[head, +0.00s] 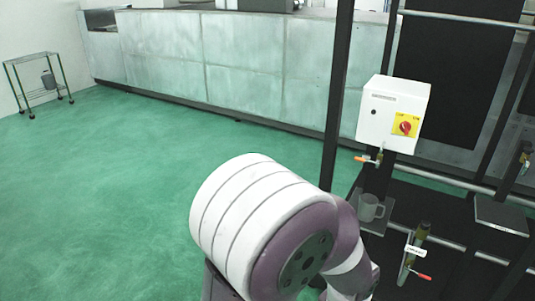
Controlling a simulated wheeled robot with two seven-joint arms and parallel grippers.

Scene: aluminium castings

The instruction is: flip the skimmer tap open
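Two small lever taps show at the right. One has an orange lever (364,159) pointing left, just below a white control box. The other has a red-tipped lever (423,276) lower down, pointing right, below a brass-coloured fitting (421,232). A white label (414,251) hangs by this lower tap; its text is too small to read, so I cannot tell which tap is the skimmer tap. Neither gripper is in view. A white and purple part of my own arm fills the lower middle, and its far end runs out of the bottom edge.
A grey mug (370,208) stands on a small shelf below the orange lever. A wire trolley (38,87) stands far left. The green floor is open.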

